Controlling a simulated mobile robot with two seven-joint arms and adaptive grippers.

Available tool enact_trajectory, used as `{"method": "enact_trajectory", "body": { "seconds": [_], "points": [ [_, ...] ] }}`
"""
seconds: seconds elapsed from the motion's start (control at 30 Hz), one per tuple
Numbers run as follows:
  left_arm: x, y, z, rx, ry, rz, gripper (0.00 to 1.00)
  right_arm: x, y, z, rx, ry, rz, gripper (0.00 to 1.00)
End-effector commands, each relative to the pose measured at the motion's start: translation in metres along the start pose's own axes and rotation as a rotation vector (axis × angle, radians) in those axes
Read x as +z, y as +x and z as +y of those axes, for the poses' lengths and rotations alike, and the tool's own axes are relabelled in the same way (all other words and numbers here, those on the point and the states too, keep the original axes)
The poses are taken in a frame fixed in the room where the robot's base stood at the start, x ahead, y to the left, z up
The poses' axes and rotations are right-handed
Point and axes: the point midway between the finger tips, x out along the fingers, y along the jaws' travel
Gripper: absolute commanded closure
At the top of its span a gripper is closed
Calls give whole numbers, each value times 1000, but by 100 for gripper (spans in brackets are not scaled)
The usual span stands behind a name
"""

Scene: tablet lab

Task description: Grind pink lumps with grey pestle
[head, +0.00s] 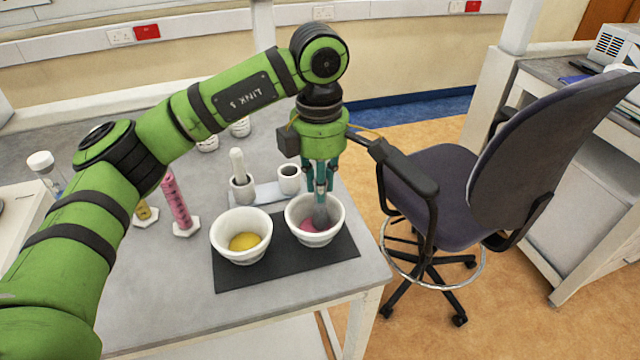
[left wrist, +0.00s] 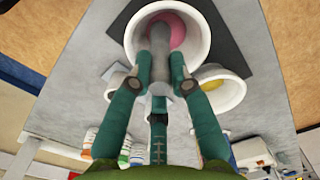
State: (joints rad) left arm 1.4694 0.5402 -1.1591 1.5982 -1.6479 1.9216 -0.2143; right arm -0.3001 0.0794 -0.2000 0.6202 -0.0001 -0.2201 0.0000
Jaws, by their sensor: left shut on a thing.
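My left gripper (head: 322,186) points down over the right white mortar (head: 333,236) and is shut on the grey pestle (head: 322,215). The pestle's lower end is inside that mortar, among pink material (head: 308,226). In the left wrist view the pestle (left wrist: 159,42) runs from between my fingers into the mortar (left wrist: 200,47), with the pink material (left wrist: 181,27) beside its tip. I cannot tell whether the pink is lumps or powder. A second white mortar (head: 228,250) to the left holds yellow material (head: 243,241). My right gripper is not in view.
Both mortars stand on a black mat (head: 290,274) near the table's front right edge. Behind them a small holder holds a white pestle (head: 237,162) and an empty white cup (head: 289,173). A pink cylinder (head: 177,200) stands to the left. An office chair (head: 440,190) stands close right of the table.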

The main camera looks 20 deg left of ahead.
Motion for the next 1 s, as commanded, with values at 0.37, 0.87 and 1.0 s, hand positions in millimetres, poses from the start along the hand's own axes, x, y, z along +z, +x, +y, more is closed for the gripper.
{"method": "enact_trajectory", "body": {
  "seconds": [0.37, 0.87, 1.0],
  "points": [
    [-13, 2, 6, 1, -2, 3, 100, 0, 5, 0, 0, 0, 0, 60],
    [-21, 0, -6, -1, 1, 3, 100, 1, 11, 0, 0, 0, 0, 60],
    [-19, 0, -12, 0, 1, 2, 100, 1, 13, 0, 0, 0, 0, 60]
  ]
}}
